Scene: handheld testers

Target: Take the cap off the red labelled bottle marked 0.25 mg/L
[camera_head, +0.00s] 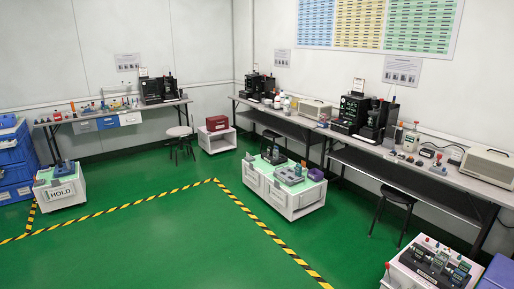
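Neither of my grippers is in view. Several small bottles stand far off, too small for any marking such as 0.25 mg/L to be read. A pale bottle with reddish parts (411,139) stands upright on the right bench (440,178). White bottles (285,104) stand on the back part of that bench. Small red and orange items (73,107) stand on the left bench (95,122). I cannot tell which of these, if any, is the red labelled bottle, or make out its cap.
A white crate with a green top (297,203) stands mid-floor, with devices on it. A HOLD crate (60,198) and blue bins (17,170) are at left. A white crate (408,277) is at lower right. Stools (392,195) stand by the benches. The green floor (165,245) is open.

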